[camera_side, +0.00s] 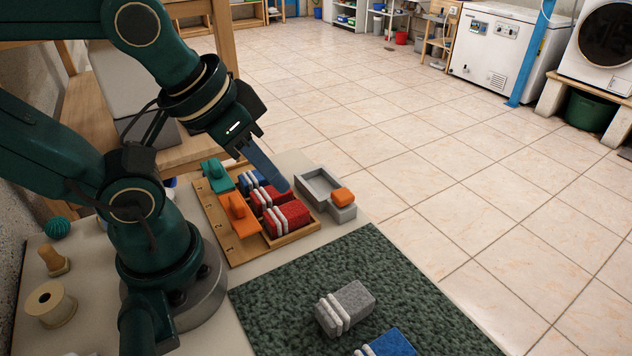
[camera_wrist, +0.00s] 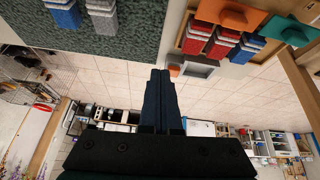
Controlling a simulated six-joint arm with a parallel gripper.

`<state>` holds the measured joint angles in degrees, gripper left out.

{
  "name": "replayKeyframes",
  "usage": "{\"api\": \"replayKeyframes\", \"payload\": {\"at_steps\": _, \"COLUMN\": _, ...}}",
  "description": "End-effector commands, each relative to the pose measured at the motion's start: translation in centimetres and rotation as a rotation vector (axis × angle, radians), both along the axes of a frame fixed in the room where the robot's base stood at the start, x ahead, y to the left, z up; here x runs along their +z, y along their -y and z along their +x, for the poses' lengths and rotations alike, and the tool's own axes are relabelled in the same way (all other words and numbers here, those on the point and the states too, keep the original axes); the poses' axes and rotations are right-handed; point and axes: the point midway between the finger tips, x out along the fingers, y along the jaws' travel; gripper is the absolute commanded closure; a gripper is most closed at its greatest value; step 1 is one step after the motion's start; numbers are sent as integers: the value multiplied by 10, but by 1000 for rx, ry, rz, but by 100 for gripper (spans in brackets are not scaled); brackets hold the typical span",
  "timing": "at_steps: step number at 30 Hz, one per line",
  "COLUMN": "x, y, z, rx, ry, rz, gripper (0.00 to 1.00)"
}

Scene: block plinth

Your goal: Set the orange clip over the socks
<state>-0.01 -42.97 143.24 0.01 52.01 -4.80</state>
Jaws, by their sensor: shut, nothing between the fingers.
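The orange clip (camera_side: 239,219), a flat plate with a raised grip, lies along the left part of a wooden tray (camera_side: 292,236). It shows in the wrist view (camera_wrist: 233,17). Beside it in the tray stand two red sock bundles (camera_side: 288,217) (camera_side: 262,200) and a blue bundle (camera_side: 249,181), each with white bands. On the dark green mat (camera_side: 290,290) lie a grey sock bundle (camera_side: 347,303) and another blue one (camera_side: 393,343). My gripper (camera_side: 283,187) is shut and empty, its tips over the tray's far right side. It shows in the wrist view (camera_wrist: 160,76).
A teal clip (camera_side: 215,176) lies at the tray's far left. A grey open box (camera_side: 320,184) stands right of the tray, with an orange block (camera_side: 343,195) on a grey stand beside it. A spool (camera_side: 50,305) and other small items stand at left.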

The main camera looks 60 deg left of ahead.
Motion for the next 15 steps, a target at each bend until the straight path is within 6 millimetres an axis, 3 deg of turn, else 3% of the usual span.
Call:
{"api": "replayKeyframes", "payload": {"at_steps": 8, "x": 0, "y": -5, "z": -12, "rx": 438, "ry": -70, "rz": -187, "gripper": 100}}
{"api": "replayKeyframes", "payload": {"at_steps": 15, "x": 0, "y": -17, "z": -20, "rx": 959, "ry": -146, "rz": -330, "gripper": 100}}
